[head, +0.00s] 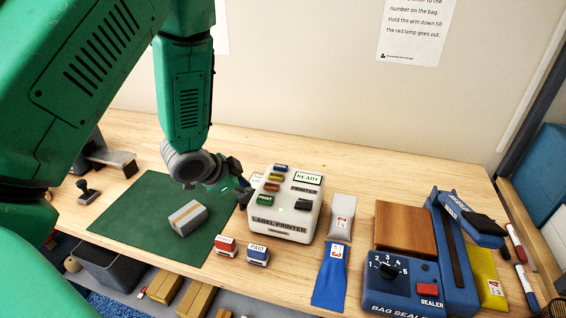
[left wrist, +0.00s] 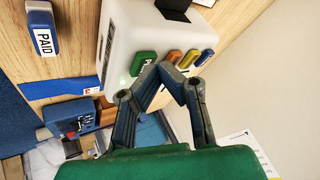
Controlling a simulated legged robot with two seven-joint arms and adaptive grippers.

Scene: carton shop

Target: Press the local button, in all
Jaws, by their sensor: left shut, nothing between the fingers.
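The white label printer (head: 284,228) stands on the table, with a READY display (head: 307,178) on top. Its left side of the top holds a column of buttons: a green one (head: 265,200), an orange one (head: 271,187), a yellow one (head: 275,177) and a blue one (head: 280,168). Their lettering is too small to read, so I cannot tell which is local. My left gripper (head: 242,191) is shut and empty, just left of the printer. In the left wrist view its fingertips (left wrist: 168,70) appear near the green and orange buttons (left wrist: 144,63); contact cannot be told. My right gripper is not in view.
A green mat (head: 140,220) with a grey carton (head: 188,217) lies left of the printer. Red and blue stamps (head: 257,255) stand in front. Grey and blue bags (head: 331,275) and a blue bag sealer (head: 405,290) are on the right.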

